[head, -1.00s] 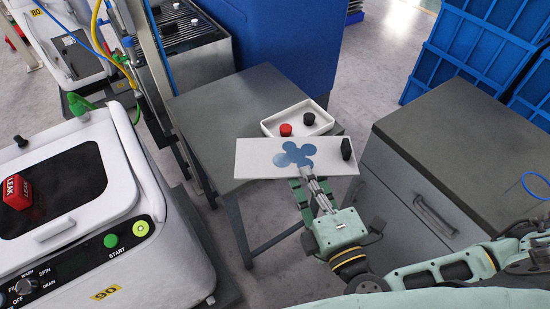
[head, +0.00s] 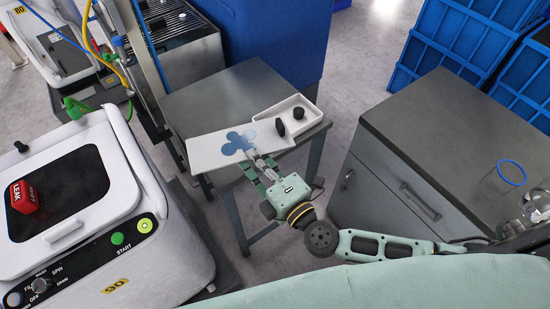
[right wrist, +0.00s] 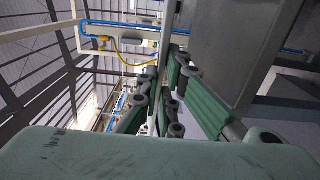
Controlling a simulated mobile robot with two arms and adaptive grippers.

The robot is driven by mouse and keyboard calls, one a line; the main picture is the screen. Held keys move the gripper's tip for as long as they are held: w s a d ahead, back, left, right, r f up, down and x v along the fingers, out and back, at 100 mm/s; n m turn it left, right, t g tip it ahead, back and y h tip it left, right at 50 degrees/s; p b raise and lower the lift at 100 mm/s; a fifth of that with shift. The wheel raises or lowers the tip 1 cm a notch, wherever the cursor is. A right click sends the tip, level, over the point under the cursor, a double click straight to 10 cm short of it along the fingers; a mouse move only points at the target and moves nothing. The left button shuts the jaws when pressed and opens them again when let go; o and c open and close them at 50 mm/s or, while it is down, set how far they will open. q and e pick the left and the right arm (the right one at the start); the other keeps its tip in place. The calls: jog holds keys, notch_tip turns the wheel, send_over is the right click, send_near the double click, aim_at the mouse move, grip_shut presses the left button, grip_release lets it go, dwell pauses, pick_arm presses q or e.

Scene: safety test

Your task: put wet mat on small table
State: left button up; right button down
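The wet mat (head: 208,150) is a flat white board with a blue puddle on top. My right gripper (head: 262,168) is shut on its near edge; the mat shows almost edge-on between the green fingers (right wrist: 165,85) in the right wrist view. The mat lies over the front part of the grey small table (head: 215,95); I cannot tell whether it touches the top. A black knob-like piece (head: 279,127) stands at its right end. My left gripper is not in view.
A white tray (head: 312,118) with a black knob (head: 298,113) is on the table behind the mat. A white machine with a red LEAK block (head: 24,196) stands left. A grey cabinet (head: 440,115) with a blue ring (head: 512,172) stands right. The table's back left is bare.

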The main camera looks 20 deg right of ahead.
jog(key=w+d+f+b, duration=0.4)
jog(key=d+f, duration=0.3)
jog(key=f, duration=0.2)
jog(key=shift+d, duration=0.25)
jog(key=shift+f, duration=0.1)
jog(key=shift+f, duration=0.15)
jog(key=c, duration=1.9)
grip_release()
jog(key=shift+c, duration=0.2)
